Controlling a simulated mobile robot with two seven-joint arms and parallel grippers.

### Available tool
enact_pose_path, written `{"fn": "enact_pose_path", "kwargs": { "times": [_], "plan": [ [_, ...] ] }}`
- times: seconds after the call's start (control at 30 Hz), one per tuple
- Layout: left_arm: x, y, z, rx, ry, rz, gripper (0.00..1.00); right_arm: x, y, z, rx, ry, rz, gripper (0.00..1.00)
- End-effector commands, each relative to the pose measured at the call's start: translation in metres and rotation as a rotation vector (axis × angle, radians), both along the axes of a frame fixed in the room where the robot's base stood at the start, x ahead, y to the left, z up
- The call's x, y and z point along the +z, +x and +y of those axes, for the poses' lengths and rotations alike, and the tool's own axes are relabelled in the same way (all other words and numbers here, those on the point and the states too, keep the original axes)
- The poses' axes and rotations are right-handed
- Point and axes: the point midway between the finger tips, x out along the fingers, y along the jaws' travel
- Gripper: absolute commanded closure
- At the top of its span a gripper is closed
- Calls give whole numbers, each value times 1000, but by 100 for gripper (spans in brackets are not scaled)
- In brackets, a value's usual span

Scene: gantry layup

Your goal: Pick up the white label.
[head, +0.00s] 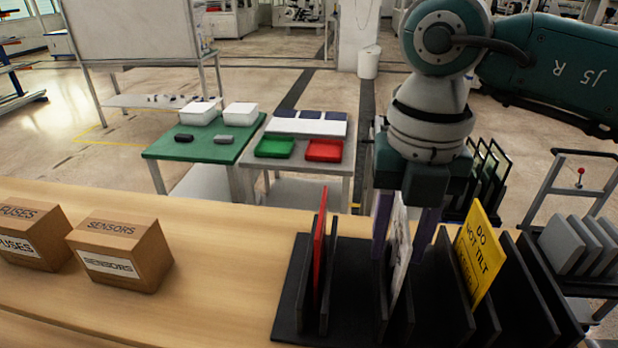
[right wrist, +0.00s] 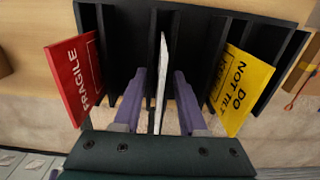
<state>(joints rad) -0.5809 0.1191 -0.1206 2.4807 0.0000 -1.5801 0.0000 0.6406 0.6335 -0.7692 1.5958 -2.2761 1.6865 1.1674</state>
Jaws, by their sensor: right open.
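The white label (head: 401,246) stands upright in a slot of the black rack (head: 290,298), between a red label and a yellow label. My right gripper (head: 405,228) is over it, pointing down, with one purple finger on each side of the label. In the right wrist view the white label (right wrist: 160,84) shows edge-on between the open fingers (right wrist: 158,88), with a visible gap on both sides. The lower edge of the label is hidden in the rack. My left gripper is not in view.
The red FRAGILE label (head: 320,240) stands left in the rack and the yellow DO NOT TILT label (head: 478,255) right. Two cardboard boxes, one marked SENSORS (head: 120,255), sit on the wooden table (head: 215,270). The table between boxes and rack is clear.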

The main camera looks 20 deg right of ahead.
Motion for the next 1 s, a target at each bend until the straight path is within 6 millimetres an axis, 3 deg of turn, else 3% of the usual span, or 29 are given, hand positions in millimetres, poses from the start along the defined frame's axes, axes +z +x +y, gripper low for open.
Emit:
{"fn": "enact_pose_path", "kwargs": {
  "times": [0.1, 0.47, 1.0],
  "plan": [
    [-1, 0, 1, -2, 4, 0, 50, 0, 0, 0, 0, 0, 0, 61],
    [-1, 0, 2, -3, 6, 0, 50, 0, 0, 0, 0, 0, 0, 100],
    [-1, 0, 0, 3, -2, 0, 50, 1, 0, 0, 0, 0, 0, 100]
  ]
}}
